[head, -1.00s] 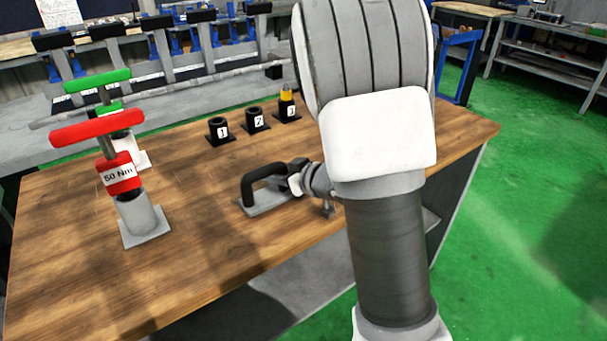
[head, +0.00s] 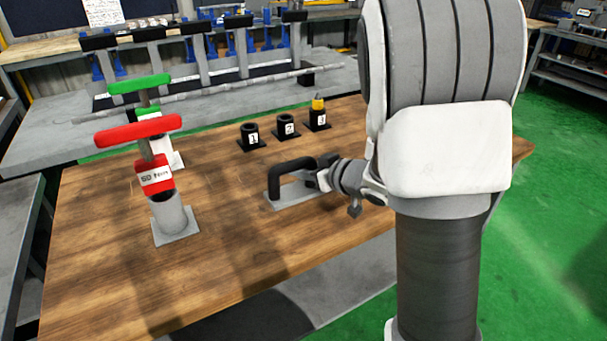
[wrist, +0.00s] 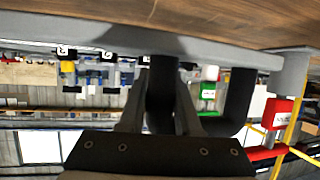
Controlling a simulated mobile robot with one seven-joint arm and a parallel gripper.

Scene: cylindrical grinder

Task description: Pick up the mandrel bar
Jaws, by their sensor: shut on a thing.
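My gripper (head: 323,174) is shut on a black U-shaped handle (head: 291,168) that rises from a flat grey plate (head: 295,194) on the wooden table. In the wrist view, my gripper (wrist: 160,85) has one finger on each side of one leg of the handle; the other leg (wrist: 240,95) stands free to the right. The plate appears to rest on the table; I see no clear gap below it. No part is labelled as the mandrel bar. A long pale rod (head: 250,81) lies along the back bench, well away from my gripper.
Three black sockets numbered 1 (head: 251,138), 2 (head: 286,125) and 3 (head: 319,116) stand behind the handle; the third holds a yellow-topped piece. A red T-handled tool (head: 155,172) and a green-handled one (head: 139,85) stand left. The table's (head: 120,262) front left is clear.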

